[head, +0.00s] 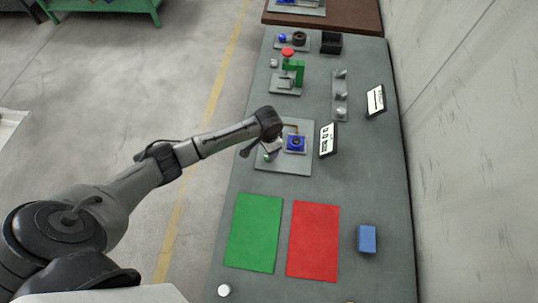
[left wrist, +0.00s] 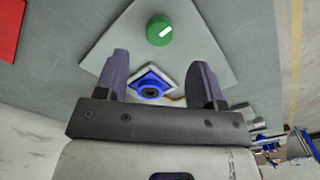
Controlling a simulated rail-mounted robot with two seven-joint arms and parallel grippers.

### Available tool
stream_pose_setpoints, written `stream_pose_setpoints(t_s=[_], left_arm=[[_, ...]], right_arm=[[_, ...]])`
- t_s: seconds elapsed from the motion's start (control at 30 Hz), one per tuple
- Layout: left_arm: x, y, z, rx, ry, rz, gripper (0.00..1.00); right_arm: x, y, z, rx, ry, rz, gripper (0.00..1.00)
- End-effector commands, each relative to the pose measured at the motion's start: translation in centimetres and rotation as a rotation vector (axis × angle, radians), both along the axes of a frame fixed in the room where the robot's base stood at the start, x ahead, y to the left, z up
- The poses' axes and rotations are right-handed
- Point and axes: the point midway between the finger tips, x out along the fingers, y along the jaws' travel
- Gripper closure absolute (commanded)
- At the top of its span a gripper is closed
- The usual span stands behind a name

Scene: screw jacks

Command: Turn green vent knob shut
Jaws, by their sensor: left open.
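The green vent knob (left wrist: 160,30) is round with a white mark on its face and sits on a grey plate (left wrist: 215,60). In the head view the knob (head: 266,157) is a small green spot near the plate's left front, partly hidden by my gripper. My left gripper (left wrist: 161,62) is open and empty, its two fingers apart. In the wrist view the knob lies beyond the fingertips, not between them. A blue square part with a dark round centre (left wrist: 152,85) shows between the fingers; it also shows in the head view (head: 295,143). My right gripper is not in view.
A tilted display (head: 328,139) stands right of the plate. A green press with a red top (head: 292,68) and a row of grey knobs (head: 340,95) stand farther back. Green (head: 253,233) and red (head: 314,240) mats and a blue block (head: 367,239) lie in front.

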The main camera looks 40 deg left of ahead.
Motion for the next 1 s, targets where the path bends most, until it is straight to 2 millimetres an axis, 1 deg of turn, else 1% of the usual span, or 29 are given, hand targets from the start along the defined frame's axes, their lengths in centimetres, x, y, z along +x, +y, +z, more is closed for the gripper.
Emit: stream_pose_setpoints(t_s=[0.03,0.2,0.4,0.6,0.9,1.0], left_arm=[[-0.1,-0.1,-1.0,0.000,0.003,0.000,0.37],[0.0,0.0,-3.7,0.001,0.002,0.001,0.37],[0.0,-0.1,-5.8,0.000,0.000,0.000,0.37],[0.0,0.0,-6.6,0.001,-0.001,-0.001,0.37],[0.0,0.0,-6.7,0.000,-0.002,-0.001,0.37],[0.0,0.0,-6.7,0.000,-0.002,-0.001,0.46]], right_arm=[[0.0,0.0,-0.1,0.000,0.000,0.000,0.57],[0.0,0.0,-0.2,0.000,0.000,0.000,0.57],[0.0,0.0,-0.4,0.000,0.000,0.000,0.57],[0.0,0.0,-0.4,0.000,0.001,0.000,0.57],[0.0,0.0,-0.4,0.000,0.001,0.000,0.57],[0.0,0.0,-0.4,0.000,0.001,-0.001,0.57]])
